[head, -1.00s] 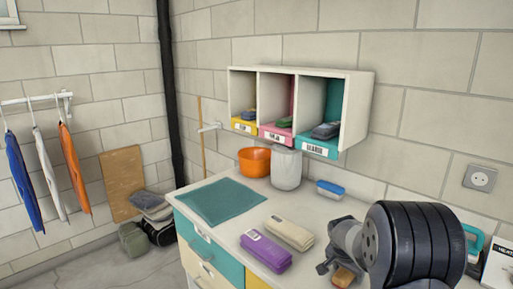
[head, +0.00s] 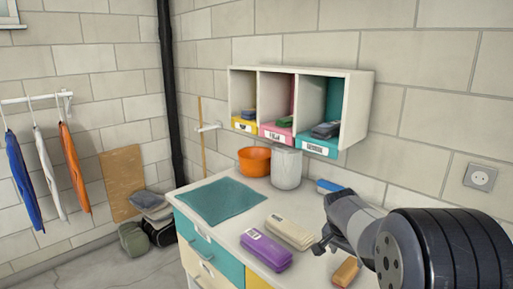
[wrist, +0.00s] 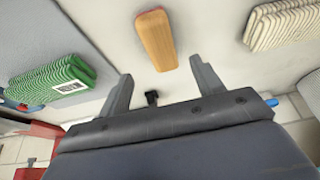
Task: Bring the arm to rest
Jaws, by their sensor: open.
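My gripper (head: 322,238) is open and empty over the right part of the counter. In the wrist view its two fingers (wrist: 161,75) are spread apart with nothing between them. An orange-brown block (wrist: 155,40) lies just beyond the fingertips, apart from them. In the head view this block (head: 345,272) lies on the counter below my wrist. My arm hides part of the counter's right side.
A purple pack (head: 265,250) and a cream pack (head: 288,234) lie left of my gripper. An orange bowl (head: 254,161), a grey canister (head: 286,169) and a blue-lidded box (head: 329,187) stand behind. Wall cubbies (head: 357,100) hang above. The wrist view shows a green pack (wrist: 50,82).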

